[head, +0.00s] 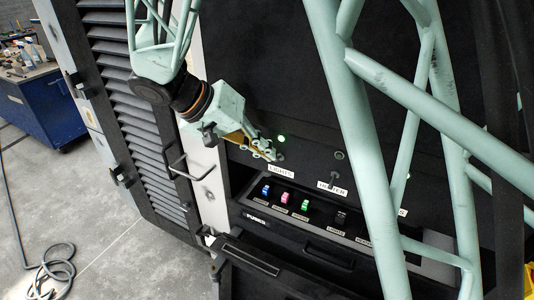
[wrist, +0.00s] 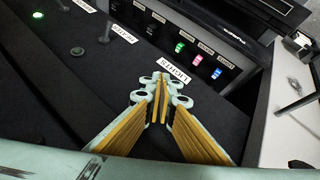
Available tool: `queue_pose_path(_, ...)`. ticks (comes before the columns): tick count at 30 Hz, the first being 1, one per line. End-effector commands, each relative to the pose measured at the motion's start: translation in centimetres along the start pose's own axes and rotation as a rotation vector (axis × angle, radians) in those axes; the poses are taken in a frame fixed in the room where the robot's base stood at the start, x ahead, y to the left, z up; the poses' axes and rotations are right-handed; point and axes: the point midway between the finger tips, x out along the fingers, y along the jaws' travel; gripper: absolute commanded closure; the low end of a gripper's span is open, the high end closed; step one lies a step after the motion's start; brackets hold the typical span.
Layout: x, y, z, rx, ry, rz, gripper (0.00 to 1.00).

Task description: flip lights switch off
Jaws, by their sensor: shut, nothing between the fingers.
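The LIGHTS label (head: 281,172) is on the black panel, and it also shows in the wrist view (wrist: 174,71). A round green indicator (head: 281,137) is lit above it. The lights switch lies between label and indicator, at my fingertips; its lever and position are not clear. My gripper (head: 267,151) is shut and empty, its tips close to the panel just above the label. In the wrist view my gripper (wrist: 163,95) has its tips together beside the label and hides the switch. I cannot tell whether they touch it.
The HEATER switch (head: 333,178) is to the right, with a dark indicator (head: 339,155). Another green light (head: 408,176) glows farther right, partly behind pale green tubes. A box with coloured rocker switches (head: 285,198) sits below. A handle (head: 190,165) sticks out at the left.

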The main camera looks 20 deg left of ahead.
Motion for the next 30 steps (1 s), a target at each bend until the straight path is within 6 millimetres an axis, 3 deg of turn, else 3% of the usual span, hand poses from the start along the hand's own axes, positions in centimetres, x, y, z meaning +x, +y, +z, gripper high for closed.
queue_pose_path(30,0.28,-0.50,0.66,0.040,0.084,0.038,1.00)
